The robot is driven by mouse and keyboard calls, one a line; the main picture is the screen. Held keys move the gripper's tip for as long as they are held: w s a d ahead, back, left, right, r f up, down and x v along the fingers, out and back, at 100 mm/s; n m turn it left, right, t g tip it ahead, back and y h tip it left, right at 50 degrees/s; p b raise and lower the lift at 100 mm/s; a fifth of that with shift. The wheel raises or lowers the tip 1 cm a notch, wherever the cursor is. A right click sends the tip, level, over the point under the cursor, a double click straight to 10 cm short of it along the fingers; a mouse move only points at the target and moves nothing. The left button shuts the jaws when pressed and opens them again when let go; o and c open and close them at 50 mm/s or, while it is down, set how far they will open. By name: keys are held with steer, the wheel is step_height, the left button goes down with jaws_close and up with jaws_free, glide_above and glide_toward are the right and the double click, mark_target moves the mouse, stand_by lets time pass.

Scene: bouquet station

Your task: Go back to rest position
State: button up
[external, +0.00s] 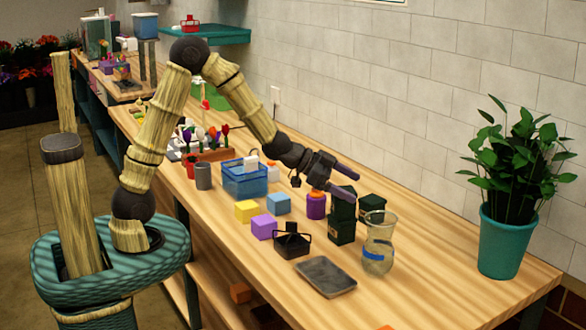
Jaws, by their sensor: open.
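My gripper (344,182) is open, with its two dark purple fingers apart and nothing visible between them. It hangs above the wooden table (440,270), over the area of a purple jar with an orange lid (316,206) and dark green boxes (342,226). I cannot tell whether a finger touches the top of the dark green boxes or only passes in front. My arm reaches out from the base at the left, bent at a high elbow.
A glass vase with a blue band (378,252), a grey tray (326,277) and a black basket (291,244) stand near the front. Yellow, blue and purple cubes (264,227) lie left of them. A blue crate (244,182) stands behind. A potted plant (505,235) stands right.

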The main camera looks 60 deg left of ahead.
steer(key=s+a+f+n+g+y+p, duration=0.2)
steer(key=s+a+n+y, duration=0.35)
steer(key=a, duration=0.75)
steer(key=s+a+f+n+g+y, duration=0.1)
steer(key=s+a+n+g, duration=0.1)
steer(key=s, duration=0.6)
steer(key=s+a+n+g+y, duration=0.1)
steer(key=s+a+n+g, duration=0.1)
steer(key=s, duration=0.6)
steer(key=a+g, duration=0.1)
steer(key=a, duration=0.1)
steer(key=shift+s+a+f, duration=0.25)
steer(key=shift+a+f, duration=0.1)
